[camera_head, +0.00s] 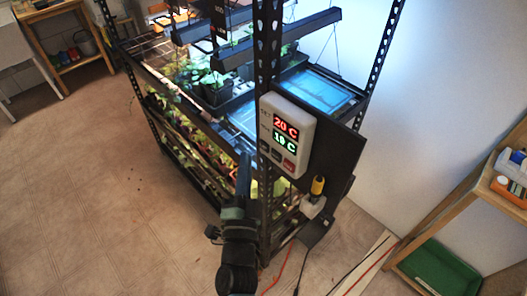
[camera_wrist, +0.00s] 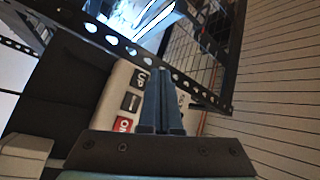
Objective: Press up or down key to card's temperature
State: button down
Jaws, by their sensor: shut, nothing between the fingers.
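The white controller (camera_head: 297,118) is fixed to a dark panel at the rack's near corner post. Its upper display reads 20 C in red and its lower display reads 19 C in green. Below is a row of keys; in the wrist view the UP key (camera_wrist: 143,77), a dark key with a bar (camera_wrist: 130,102) and a red ON key (camera_wrist: 122,124) show. My gripper (camera_wrist: 163,73) is shut and empty, its fingertips beside the key row, overlapping the controller's face; contact cannot be told. I cannot make out a temperature card.
The black rack post (camera_head: 266,50) stands close to my gripper. The rack holds seedling trays (camera_head: 215,92) under lamps. A yellow-and-black handled item (camera_head: 317,186) sits below the controller, with cables on the floor. A wooden shelf (camera_head: 440,228) stands right; floor at left is clear.

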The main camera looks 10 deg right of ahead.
aim_at(264, 146)
jog(key=shift+w+d+b, duration=0.5)
jog(key=shift+w+d, duration=0.15)
jog(key=shift+d, duration=0.25)
jog(key=shift+d, duration=0.1)
dwell(1.4)
jog(key=shift+w+d+b, duration=0.25)
jog(key=shift+b, duration=0.15)
jog(key=shift+w+d+b, duration=0.15)
jog(key=shift+d+b, duration=0.1)
jog(key=shift+b, duration=0.1)
dwell(0.6)
jog(key=shift+r, duration=0.1)
jog(key=shift+s+a+p, duration=0.45)
jog(key=shift+a+p, duration=0.15)
jog(key=shift+p, duration=0.15)
